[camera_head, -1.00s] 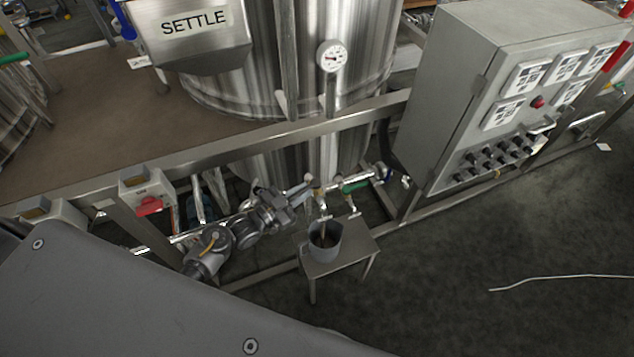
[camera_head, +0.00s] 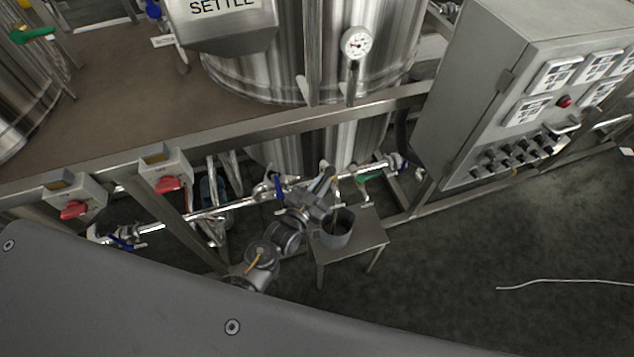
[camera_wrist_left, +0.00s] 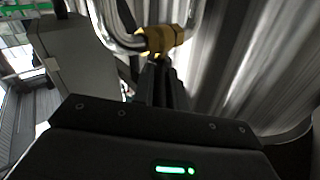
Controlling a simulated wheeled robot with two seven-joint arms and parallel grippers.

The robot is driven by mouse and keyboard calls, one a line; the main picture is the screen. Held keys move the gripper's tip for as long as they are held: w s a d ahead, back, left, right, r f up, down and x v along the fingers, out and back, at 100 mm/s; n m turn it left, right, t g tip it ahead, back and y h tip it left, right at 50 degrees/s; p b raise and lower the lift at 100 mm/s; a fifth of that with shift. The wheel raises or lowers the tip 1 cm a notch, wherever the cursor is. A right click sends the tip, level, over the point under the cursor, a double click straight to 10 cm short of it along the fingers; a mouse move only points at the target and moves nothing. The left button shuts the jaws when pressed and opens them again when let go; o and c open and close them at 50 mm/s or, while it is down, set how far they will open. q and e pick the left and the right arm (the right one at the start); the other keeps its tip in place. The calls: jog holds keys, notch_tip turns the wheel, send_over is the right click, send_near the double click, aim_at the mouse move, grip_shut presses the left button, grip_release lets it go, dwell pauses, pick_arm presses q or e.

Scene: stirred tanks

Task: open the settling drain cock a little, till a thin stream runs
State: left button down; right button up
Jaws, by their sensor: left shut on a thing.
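The settling tank (camera_head: 310,55) stands behind the frame, with a cut-off SETTLE plate on its front. My left gripper (camera_head: 327,174) is low in front of it, at the drain pipework. The drain cock's brass body (camera_wrist_left: 162,40) shows in the left wrist view, just beyond the dark fingers of my left gripper (camera_wrist_left: 164,68). The fingers are shut at the cock; they hide the exact part held. A grey jug (camera_head: 337,234) stands upright below the cock. I cannot tell clearly whether liquid runs into it. My right gripper is not in view.
The jug stands on a small metal stool (camera_head: 372,240). A horizontal steel pipe (camera_head: 215,209) with blue-handled valves runs behind my arm. A frame beam (camera_head: 270,132) crosses above it. A grey control cabinet (camera_head: 455,95) stands at right. The floor at lower right is mostly clear.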

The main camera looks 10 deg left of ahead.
pick_arm(q)
jog(key=shift+r, duration=0.1)
jog(key=c, duration=1.4)
grip_release()
jog(key=shift+w, duration=0.1)
jog(key=shift+s+f, duration=0.2)
jog(key=shift+s, duration=0.2)
jog(key=b+v, duration=0.2)
jog(key=v, duration=0.8)
jog(key=shift+a, duration=0.15)
jog(key=shift+r, duration=0.1)
